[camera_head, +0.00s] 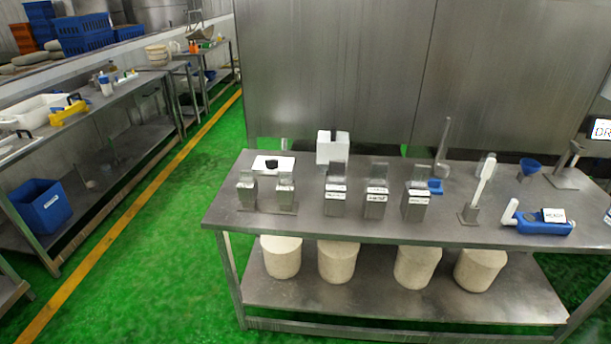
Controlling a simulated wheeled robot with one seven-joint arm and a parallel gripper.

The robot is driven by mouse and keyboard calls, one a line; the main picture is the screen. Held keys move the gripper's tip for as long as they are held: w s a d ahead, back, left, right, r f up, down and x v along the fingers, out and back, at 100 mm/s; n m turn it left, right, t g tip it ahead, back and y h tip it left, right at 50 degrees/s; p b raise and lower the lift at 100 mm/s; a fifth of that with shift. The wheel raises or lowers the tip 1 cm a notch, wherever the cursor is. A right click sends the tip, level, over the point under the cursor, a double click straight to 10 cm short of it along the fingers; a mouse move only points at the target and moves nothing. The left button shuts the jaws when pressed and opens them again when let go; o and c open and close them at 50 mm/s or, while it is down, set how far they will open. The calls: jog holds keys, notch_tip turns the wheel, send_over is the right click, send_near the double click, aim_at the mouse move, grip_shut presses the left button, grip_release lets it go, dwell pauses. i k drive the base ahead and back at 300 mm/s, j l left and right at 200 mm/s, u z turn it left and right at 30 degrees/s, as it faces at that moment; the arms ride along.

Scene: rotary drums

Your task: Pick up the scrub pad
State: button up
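I cannot pick out a scrub pad for certain. A small blue item (435,186) sits on the steel table (330,222) behind the metal holders, partly hidden. A small dark item (271,164) lies on a white card or plate at the table's back left. Either is too small to identify. My gripper is not in view.
Several labelled metal holders (376,203) stand along the table's front. A white box (333,147), blue funnel (529,167), upright white paddle (483,180) and blue handheld device (543,222) share the top. Green floor (170,260) is clear to the left.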

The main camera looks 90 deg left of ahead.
aim_at(434, 185)
jog(key=u, duration=2.4)
jog(key=z, duration=3.7)
jog(key=u, duration=3.7)
